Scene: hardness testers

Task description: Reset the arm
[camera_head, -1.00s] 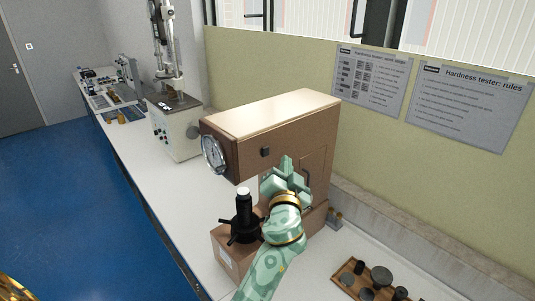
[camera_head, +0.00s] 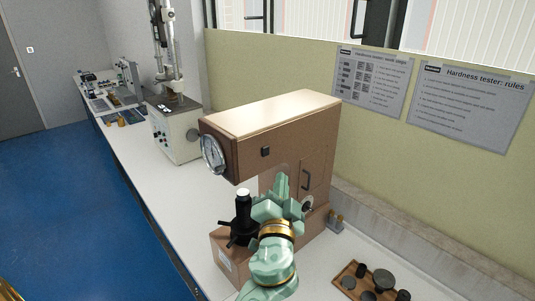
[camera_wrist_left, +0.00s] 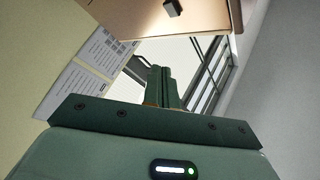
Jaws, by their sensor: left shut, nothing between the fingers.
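The hardness tester (camera_head: 268,117) is a brown, box-headed machine on the white bench, with a round dial (camera_head: 212,155) on its front end. A small dark knob (camera_head: 265,152) and a dark handle (camera_head: 306,180) are on its side. A black spindle with a star handwheel (camera_head: 242,215) stands on its base. My green left gripper (camera_head: 281,184) is beside the tester's side, fingers pointing up, below the head. In the left wrist view its fingers (camera_wrist_left: 161,86) are together and empty, with the tester's brown head (camera_wrist_left: 160,16) above. My right gripper is not in view.
A wooden tray (camera_head: 346,281) with dark round pieces lies at the bottom right. Another tester (camera_head: 177,128) stands further left along the bench. Two notices hang on the wall. Open bench lies between the two machines.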

